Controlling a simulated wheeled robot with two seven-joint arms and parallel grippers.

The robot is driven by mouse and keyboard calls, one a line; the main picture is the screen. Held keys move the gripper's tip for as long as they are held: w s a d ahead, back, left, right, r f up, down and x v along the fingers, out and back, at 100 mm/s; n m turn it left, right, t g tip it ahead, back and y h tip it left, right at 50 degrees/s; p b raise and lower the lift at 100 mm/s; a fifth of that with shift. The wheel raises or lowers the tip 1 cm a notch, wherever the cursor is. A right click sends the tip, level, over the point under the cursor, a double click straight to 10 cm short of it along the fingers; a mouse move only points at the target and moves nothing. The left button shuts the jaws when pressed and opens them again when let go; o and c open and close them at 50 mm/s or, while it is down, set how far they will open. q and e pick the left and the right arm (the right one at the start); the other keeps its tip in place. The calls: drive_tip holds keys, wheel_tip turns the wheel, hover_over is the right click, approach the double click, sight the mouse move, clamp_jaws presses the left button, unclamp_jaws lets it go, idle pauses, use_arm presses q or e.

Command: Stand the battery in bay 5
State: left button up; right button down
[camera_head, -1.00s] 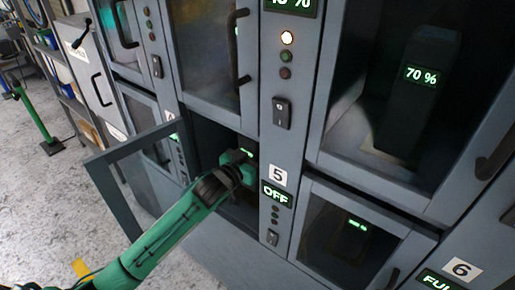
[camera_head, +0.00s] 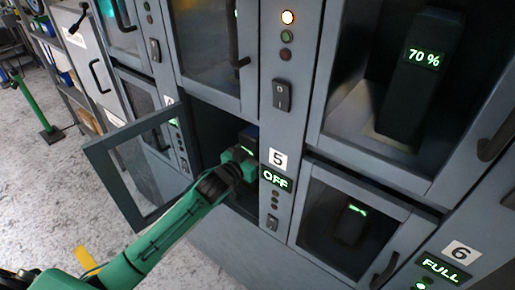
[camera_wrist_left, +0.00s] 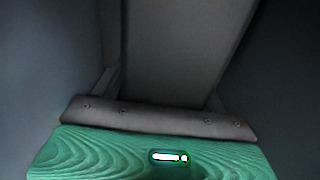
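Bay 5 (camera_head: 205,112) is the opening left of the "5" label, with its framed door (camera_head: 108,160) swung open to the left. My left arm reaches in from the lower left. My left gripper (camera_head: 243,158) is inside the opening near its right side. A dark block, the battery (camera_head: 250,133), shows just beyond the gripper. In the left wrist view the battery (camera_wrist_left: 175,50) is a tall dark grey slab between the fingers, which appear to touch its sides. Its far end and its base are hidden. My right gripper is not in view.
The bay 5 panel (camera_head: 279,180) reads OFF. A closed bay (camera_head: 350,225) at lower right holds a dark battery with a green light. The upper right bay (camera_head: 420,85) shows a battery at 70 %. Grey floor (camera_head: 50,205) is free at left.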

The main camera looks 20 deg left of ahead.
use_arm(q)
drive_tip(key=shift+o, duration=0.2)
drive_tip(key=shift+r, duration=0.1)
drive_tip(key=v, duration=1.2)
drive_tip(key=shift+r, duration=0.1)
